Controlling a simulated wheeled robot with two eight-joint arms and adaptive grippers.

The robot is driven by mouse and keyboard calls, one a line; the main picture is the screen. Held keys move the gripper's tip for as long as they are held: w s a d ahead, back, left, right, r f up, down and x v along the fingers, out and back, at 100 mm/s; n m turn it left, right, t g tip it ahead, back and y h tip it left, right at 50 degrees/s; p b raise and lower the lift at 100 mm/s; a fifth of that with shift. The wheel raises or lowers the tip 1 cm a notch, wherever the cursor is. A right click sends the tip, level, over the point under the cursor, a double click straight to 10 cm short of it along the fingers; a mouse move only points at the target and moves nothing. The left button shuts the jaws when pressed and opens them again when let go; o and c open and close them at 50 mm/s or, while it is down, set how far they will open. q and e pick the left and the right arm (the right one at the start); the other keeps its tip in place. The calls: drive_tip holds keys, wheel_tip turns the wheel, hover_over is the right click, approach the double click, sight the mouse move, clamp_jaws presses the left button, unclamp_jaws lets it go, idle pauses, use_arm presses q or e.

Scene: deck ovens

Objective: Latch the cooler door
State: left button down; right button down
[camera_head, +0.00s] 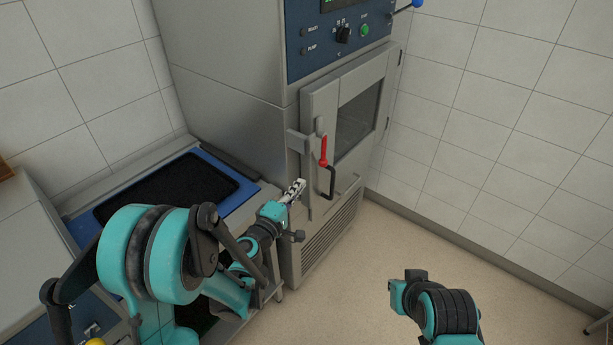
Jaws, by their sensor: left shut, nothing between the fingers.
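The cooler door (318,97) is grey with a dark window and sits in the front of a tall metal cabinet. It looks closed or nearly so; I cannot tell if a small gap is left. A red latch lever (323,150) is on its left side, beside a metal bracket (298,142) on the cabinet. A black loop handle (331,184) is just below the lever. My left gripper (298,186) is shut and empty, left of the black handle and below the lever, apparently apart from both. My right arm shows at the bottom right; its fingers do not show clearly.
A blue control panel (318,42) with a knob and green button is above the door. A counter with a black mat on a blue tray (83,230) stands left of the cabinet. Tiled walls enclose the corner. The floor (400,240) before the cabinet is clear.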

use_arm(q)
drive_tip(key=b, duration=0.2)
approach(323, 156)
drive_tip(key=x, duration=0.5)
drive_tip(key=shift+w, duration=0.15)
drive_tip(key=shift+x, duration=0.8)
